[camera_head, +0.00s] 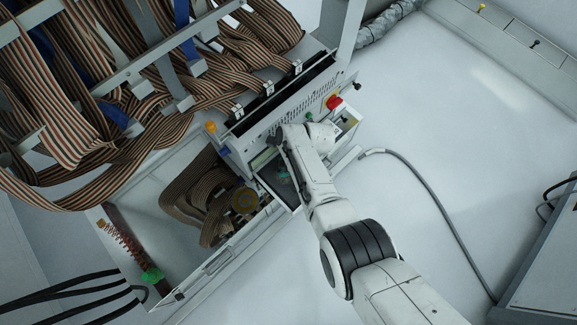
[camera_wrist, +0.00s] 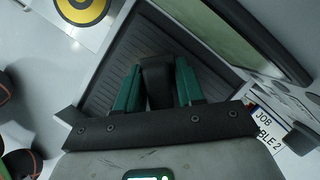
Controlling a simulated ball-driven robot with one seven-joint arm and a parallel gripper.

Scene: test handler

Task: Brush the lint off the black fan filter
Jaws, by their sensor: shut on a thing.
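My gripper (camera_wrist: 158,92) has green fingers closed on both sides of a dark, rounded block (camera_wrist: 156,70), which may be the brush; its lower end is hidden. In the wrist view they are over a black ribbed surface (camera_wrist: 118,48) in a pale frame. I cannot tell whether this surface is the fan filter or a tray mat, or whether the held block touches it. In the head view my gripper (camera_head: 284,174) is over a dark panel (camera_head: 268,178) at the front of the machine, partly covered by my arm. I can make out no lint.
A yellow ring with a dark centre (camera_wrist: 78,8) lies left of the ribbed surface. A dark-framed pane (camera_wrist: 245,38) and a printed label (camera_wrist: 285,125) are at right. Ribbon cables (camera_head: 205,200) fill the open bay. A red knob (camera_head: 334,103) stands above my wrist. A grey hose (camera_head: 425,190) crosses the floor.

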